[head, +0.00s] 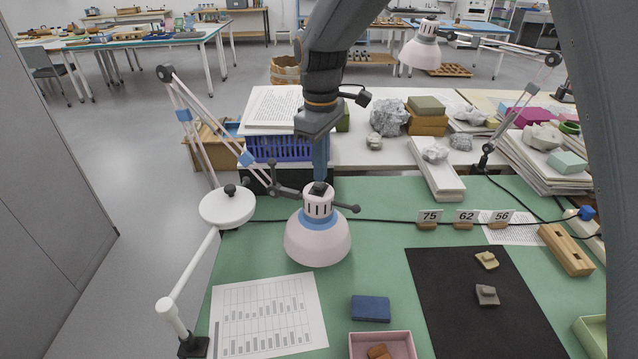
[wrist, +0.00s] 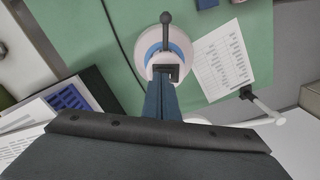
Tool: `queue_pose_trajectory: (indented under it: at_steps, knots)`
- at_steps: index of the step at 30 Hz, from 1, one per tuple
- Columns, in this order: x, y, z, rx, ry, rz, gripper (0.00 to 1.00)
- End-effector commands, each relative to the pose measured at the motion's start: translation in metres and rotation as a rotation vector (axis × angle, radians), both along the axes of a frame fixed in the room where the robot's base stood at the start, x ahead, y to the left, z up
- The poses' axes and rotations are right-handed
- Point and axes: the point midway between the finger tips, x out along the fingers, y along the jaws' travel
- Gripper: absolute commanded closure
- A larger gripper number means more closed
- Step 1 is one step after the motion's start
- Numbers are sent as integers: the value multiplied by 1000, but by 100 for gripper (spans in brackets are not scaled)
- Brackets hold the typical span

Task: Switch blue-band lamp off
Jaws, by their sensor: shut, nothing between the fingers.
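The blue-band lamp has a pale pink shade (head: 318,243) with a blue band around its neck, hanging over the green mat. Its jointed arm carries blue bands too and rises at the left. A dark switch block (wrist: 167,73) is on top of the lamp head in the wrist view. My gripper (head: 320,180) is shut and empty, pointing down at the lamp's top. Its fingertips (wrist: 164,88) reach the edge of the switch block; I cannot tell whether they touch it. The shade's underside is hidden, and I see no clear glow.
A second pink lamp (head: 421,52) stands at the back right. A blue crate (head: 278,148) with papers is behind my gripper. A black mat (head: 450,300) with sherds, a pink tray (head: 381,338) and a chart sheet (head: 268,315) lie in front. Dark knobs stick out beside the lamp head.

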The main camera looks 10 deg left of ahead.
Motion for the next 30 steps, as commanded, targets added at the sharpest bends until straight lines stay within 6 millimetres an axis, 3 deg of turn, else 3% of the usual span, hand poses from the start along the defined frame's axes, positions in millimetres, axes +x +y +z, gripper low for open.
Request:
queue_pose_trajectory:
  at_steps: [22,30]
  knots:
    - [0,0,57,0,0,-1,100]
    - [0,0,61,0,0,-1,100]
